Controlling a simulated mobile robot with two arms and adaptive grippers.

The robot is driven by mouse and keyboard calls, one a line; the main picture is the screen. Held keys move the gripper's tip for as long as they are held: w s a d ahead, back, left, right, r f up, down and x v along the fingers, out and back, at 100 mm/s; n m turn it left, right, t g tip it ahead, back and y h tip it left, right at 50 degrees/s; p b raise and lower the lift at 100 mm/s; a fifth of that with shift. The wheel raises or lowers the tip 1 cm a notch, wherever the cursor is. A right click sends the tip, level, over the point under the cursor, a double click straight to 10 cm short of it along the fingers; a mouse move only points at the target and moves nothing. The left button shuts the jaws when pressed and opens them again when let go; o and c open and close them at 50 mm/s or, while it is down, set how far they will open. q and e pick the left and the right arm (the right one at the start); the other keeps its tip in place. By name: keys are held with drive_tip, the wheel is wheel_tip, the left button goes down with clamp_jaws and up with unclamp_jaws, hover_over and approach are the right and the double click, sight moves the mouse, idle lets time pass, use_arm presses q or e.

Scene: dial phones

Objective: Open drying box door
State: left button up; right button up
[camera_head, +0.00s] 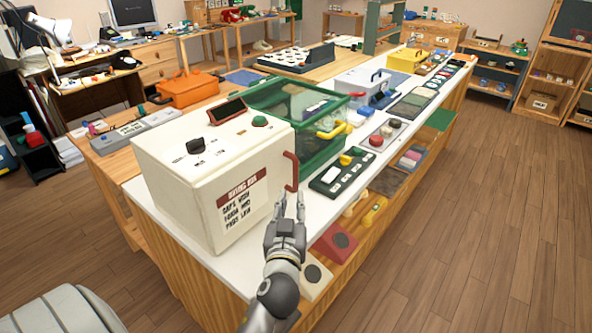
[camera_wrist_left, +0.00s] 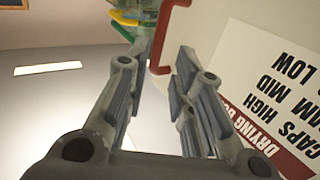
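The drying box (camera_head: 195,165) is a white box at the near end of the long counter. Its front door (camera_head: 240,205) carries a "DRYING BOX" label and looks shut. A red vertical handle (camera_head: 291,170) sits at the door's right edge. My left gripper (camera_head: 290,200) is open and empty, with its fingertips just below and in front of the handle. In the left wrist view, the handle (camera_wrist_left: 163,45) appears beyond and between the two spread fingers (camera_wrist_left: 157,65); I cannot tell whether they touch it. The label (camera_wrist_left: 275,100) shows at the right. My right gripper is not in view.
A green-framed clear case (camera_head: 290,105) stands behind the box, and a black button panel (camera_head: 343,172) lies to its right. Shelves under the counter (camera_head: 372,205) hold several items. Open wooden floor (camera_head: 450,230) lies on the right.

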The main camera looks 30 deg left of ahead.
sight(295, 177)
use_arm(q)
drive_tip(key=x, duration=0.1)
drive_tip(key=p+x, duration=0.1)
drive_tip(key=x, duration=0.3)
drive_tip(key=shift+w+a+r, duration=0.1)
drive_tip(key=shift+w+r, duration=0.05)
drive_tip(key=shift+r, duration=0.15)
drive_tip(key=p+x, duration=0.1)
drive_tip(key=x, duration=0.3)
drive_tip(key=shift+f, duration=0.2)
drive_tip(key=shift+w, duration=0.1)
drive_tip(key=shift+c, duration=1)
clamp_jaws()
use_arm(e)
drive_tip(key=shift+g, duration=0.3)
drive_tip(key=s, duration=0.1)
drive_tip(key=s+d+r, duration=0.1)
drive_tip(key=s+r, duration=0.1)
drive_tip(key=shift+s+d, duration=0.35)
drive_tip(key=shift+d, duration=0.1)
